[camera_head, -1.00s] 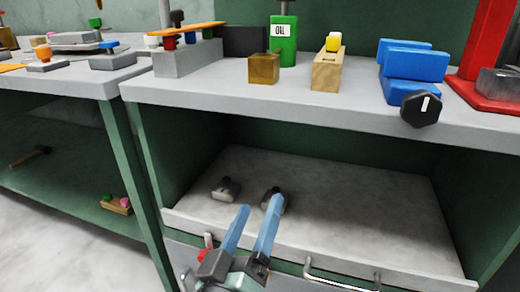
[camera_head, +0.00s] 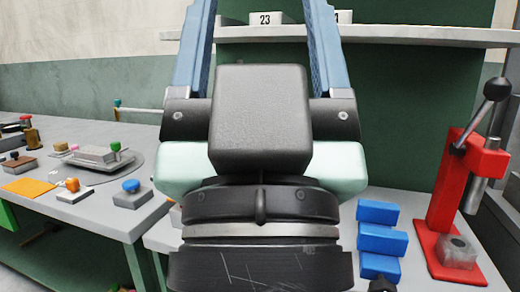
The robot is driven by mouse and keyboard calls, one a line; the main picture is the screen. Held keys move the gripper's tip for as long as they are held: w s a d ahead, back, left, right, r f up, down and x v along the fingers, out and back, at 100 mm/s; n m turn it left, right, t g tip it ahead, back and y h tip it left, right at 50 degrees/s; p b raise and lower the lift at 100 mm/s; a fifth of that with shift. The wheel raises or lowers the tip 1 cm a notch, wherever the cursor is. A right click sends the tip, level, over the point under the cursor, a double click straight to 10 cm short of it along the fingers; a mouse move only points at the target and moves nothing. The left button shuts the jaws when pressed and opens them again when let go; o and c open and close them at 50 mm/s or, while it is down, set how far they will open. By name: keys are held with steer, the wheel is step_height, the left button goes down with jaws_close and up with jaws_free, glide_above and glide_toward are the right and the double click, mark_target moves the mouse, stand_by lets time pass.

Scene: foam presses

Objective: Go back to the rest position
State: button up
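My gripper (camera_head: 260,35) is raised close in front of the camera and fills the middle of the view. Its two blue fingers point up and stand wide apart, with nothing seen between them except the green wall and the shelf behind. The fingertips reach the top edge of the picture. The dark gripper body hides much of the middle workbench.
At the right, a red press (camera_head: 455,205) stands near several blue blocks (camera_head: 382,240). The left bench (camera_head: 100,218) carries an orange plate (camera_head: 29,187) and small knobbed parts. A wall shelf (camera_head: 430,36) holds a box numbered 23 (camera_head: 268,18).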

step_height(320, 180, up, 26)
steer(key=p, duration=2.3)
steer(key=shift+f, duration=0.15)
